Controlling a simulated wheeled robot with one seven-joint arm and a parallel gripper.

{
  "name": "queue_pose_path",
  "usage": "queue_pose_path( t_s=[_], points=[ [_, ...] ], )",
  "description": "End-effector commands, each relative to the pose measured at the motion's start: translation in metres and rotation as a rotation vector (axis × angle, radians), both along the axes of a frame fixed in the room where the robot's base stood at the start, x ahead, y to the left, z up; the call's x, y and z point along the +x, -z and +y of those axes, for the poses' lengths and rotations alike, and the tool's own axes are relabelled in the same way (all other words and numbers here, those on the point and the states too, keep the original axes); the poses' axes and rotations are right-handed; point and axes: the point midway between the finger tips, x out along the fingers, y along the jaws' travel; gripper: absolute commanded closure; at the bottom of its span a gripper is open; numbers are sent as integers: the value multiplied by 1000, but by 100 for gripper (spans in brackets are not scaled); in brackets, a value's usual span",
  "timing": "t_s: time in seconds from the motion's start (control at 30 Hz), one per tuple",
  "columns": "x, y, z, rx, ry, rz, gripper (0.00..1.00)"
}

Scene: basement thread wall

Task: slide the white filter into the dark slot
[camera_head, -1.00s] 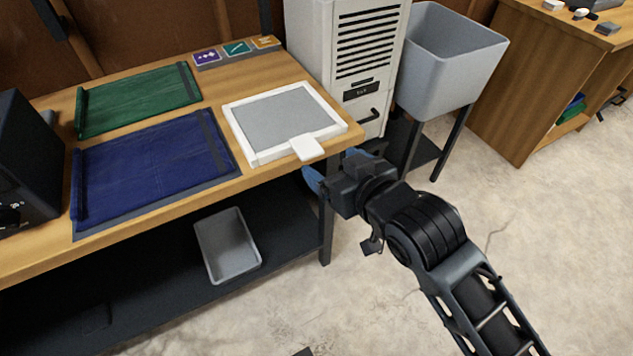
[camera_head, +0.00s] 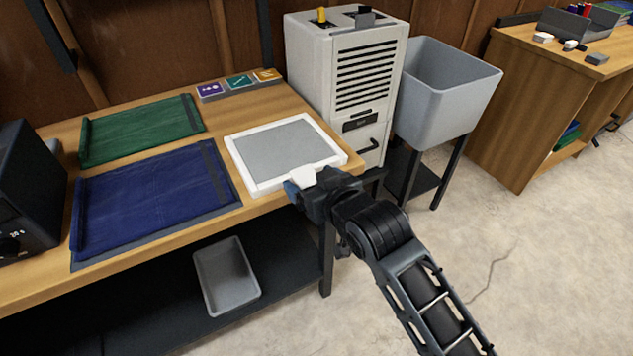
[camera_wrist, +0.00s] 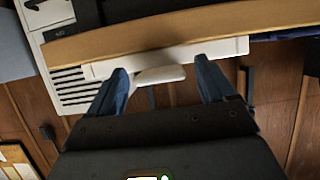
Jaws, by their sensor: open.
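The white filter (camera_head: 284,146), a flat white frame with a grey panel, lies on the wooden bench near its right front corner. Its white tab (camera_head: 301,175) points toward the front edge; it also shows in the wrist view (camera_wrist: 160,75). My gripper (camera_head: 306,189) is at the tab, partly covering it. In the wrist view my gripper (camera_wrist: 161,68) is open, with one blue finger on each side of the tab and gaps between. The white cabinet (camera_head: 306,75) behind the filter has dark openings (camera_head: 366,17) in its top; I cannot tell which is the slot.
Blue (camera_head: 150,180) and green (camera_head: 140,130) mats lie left of the filter, with a black box (camera_head: 30,180) beyond. A card strip (camera_head: 238,87) lies at the back. A grey bin (camera_head: 450,95) stands right of the cabinet. A grey tray (camera_head: 227,275) sits on the lower shelf.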

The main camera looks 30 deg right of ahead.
Motion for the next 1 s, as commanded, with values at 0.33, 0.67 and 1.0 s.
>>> queue_pose_path(
  t_s=[0.33, 0.67, 1.0],
  points=[
    [0, 0, 0, 0, 0, 1, 41],
    [-1, 0, 0, 0, 0, 1, 73],
    [0, 0, 0, 0, 0, 0, 75]
  ],
)
